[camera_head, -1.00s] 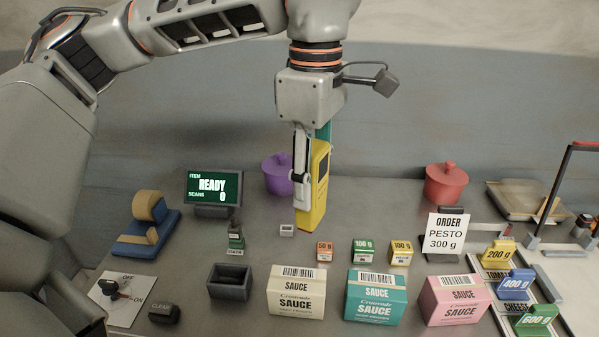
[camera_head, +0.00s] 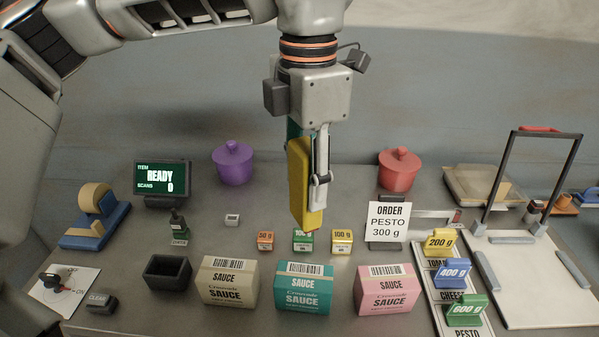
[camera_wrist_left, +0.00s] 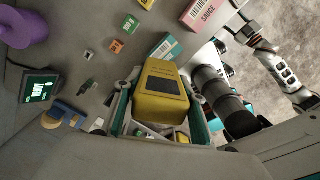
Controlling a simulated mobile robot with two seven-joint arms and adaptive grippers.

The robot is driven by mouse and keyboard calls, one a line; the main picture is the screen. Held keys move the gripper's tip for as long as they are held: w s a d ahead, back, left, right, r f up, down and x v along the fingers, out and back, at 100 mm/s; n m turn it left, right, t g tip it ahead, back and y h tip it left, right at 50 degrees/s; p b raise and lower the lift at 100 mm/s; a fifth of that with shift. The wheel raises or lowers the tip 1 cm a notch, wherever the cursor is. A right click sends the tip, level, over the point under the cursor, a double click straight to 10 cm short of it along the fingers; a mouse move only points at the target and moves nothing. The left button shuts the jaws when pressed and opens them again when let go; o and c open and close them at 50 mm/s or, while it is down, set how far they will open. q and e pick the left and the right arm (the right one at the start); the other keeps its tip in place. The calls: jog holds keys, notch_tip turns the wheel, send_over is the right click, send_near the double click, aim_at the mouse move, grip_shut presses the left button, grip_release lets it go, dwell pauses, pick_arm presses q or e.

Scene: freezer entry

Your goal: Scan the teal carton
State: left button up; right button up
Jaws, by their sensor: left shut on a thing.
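The teal carton (camera_head: 304,291) stands on the counter between the cream carton (camera_head: 228,284) and the pink carton (camera_head: 385,291), barcode on its top. It also shows in the left wrist view (camera_wrist_left: 163,47). My left gripper (camera_head: 316,165) points down, shut on a yellow scanner (camera_head: 301,185). In the left wrist view the scanner (camera_wrist_left: 163,88) sits between the fingers. The display (camera_head: 162,183) reads READY, scans 0. My right arm shows only partly in the wrist view.
Small orange (camera_head: 265,240) and yellow (camera_head: 342,241) boxes flank the green one. A black bin (camera_head: 167,272) stands left of the cartons. An order sign (camera_head: 387,225) and coloured weight blocks (camera_head: 453,273) are at right. Purple (camera_head: 232,165) and red (camera_head: 399,171) pots stand at the back.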

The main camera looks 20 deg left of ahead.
pick_arm(q)
jog(key=shift+d+f, duration=0.1)
jog(key=shift+f+b, duration=0.7)
jog(key=shift+f, duration=0.05)
notch_tip(320, 180, down, 6)
jog(key=b, duration=0.5)
jog(key=shift+f, duration=0.15)
jog(key=shift+f+b, duration=0.4)
jog(key=shift+f, duration=0.15)
jog(key=shift+r, duration=0.1)
